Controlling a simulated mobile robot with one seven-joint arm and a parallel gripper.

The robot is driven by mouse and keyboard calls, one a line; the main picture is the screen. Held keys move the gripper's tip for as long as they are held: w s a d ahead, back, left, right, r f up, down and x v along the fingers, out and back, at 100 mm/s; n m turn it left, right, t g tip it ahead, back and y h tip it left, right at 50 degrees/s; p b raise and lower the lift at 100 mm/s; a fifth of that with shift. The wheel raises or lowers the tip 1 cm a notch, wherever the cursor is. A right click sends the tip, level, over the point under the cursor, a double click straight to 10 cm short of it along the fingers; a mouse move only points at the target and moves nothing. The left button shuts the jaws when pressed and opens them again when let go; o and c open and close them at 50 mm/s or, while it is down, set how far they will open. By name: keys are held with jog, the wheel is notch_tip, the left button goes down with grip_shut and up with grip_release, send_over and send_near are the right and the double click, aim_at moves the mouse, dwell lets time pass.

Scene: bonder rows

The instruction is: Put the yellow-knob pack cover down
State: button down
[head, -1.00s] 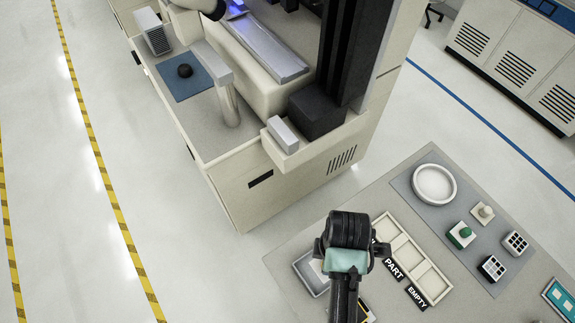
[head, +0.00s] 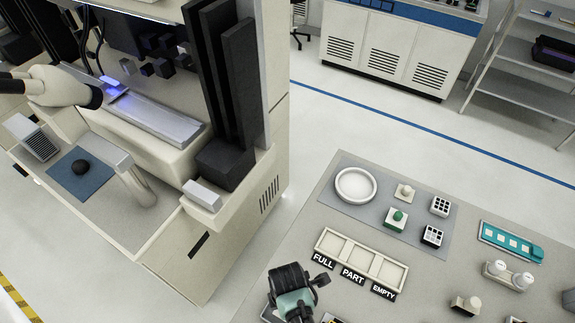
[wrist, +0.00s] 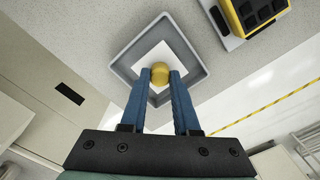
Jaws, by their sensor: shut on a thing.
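In the wrist view, the yellow-knob pack cover (wrist: 161,72) is a white square plate with a round yellow knob. My gripper (wrist: 160,76) is shut on the knob between its blue fingers. The plate shows inside the outline of a grey square tray (wrist: 203,68); I cannot tell whether it touches the tray floor. In the head view, my gripper's dark wrist (head: 288,278) is over the table's near left corner, and its fingers and the cover are hidden.
A three-slot holder (head: 341,243) marked FULL, PART and EMPTY lies right of my wrist. A grey mat (head: 352,207) behind it bears a round white dish, a green-knob block (head: 397,216) and several small items. In the wrist view, a yellow-and-black device (wrist: 234,38) sits beside the tray.

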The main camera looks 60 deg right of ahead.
jog(key=shift+f, duration=0.5)
jog(key=shift+f, duration=0.2)
jog(key=c, duration=0.7)
grip_release()
jog(key=shift+o, duration=0.2)
jog(key=shift+r, duration=0.15)
notch_tip(320, 180, up, 12)
